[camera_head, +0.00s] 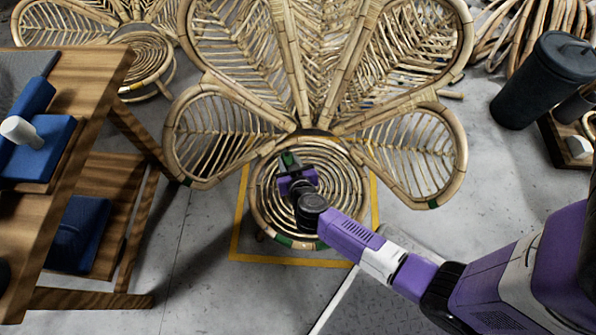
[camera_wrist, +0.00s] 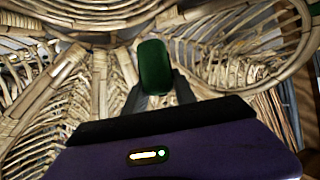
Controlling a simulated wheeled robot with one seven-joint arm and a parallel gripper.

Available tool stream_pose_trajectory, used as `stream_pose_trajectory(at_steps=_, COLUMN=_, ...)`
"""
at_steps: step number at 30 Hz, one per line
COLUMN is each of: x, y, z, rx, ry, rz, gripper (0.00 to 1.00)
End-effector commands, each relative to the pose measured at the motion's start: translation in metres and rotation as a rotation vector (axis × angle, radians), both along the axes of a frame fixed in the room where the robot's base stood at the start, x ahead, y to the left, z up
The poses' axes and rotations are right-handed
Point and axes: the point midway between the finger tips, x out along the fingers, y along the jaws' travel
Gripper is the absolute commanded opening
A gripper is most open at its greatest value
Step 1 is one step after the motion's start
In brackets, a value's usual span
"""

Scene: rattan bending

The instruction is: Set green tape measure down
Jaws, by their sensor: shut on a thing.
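The green tape measure (camera_wrist: 155,67) is between the two dark fingers of my gripper (camera_wrist: 160,90) in the wrist view. In the head view the tape measure (camera_head: 289,160) shows small at the end of my gripper (camera_head: 292,172), which is over the round coiled seat of the rattan chair (camera_head: 268,205). My gripper is shut on the tape measure. I cannot tell whether the tape measure touches the chair. The arm hides part of the seat.
A wooden bench (camera_head: 92,85) with blue tools stands at the left. A second rattan chair (camera_head: 140,50) is behind it. A dark cylindrical container (camera_head: 545,82) stands at the right. A yellow line (camera_head: 237,225) frames the chair on grey floor.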

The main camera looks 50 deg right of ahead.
Motion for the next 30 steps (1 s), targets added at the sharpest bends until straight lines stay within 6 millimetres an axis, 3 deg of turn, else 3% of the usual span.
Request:
stream_pose_trajectory(at_steps=1, x=0.001, y=0.000, z=-0.018, rx=-0.001, ry=0.000, rz=0.000, gripper=0.00)
stream_pose_trajectory(at_steps=3, x=0.001, y=0.000, z=-0.032, rx=-0.001, ry=0.000, rz=0.000, gripper=0.00)
stream_pose_trajectory(at_steps=18, x=0.001, y=0.000, z=-0.120, rx=0.000, ry=-0.001, rz=0.002, gripper=0.00)
stream_pose_trajectory(at_steps=30, x=0.001, y=0.000, z=-0.142, rx=0.000, ry=-0.001, rz=0.002, gripper=0.00)
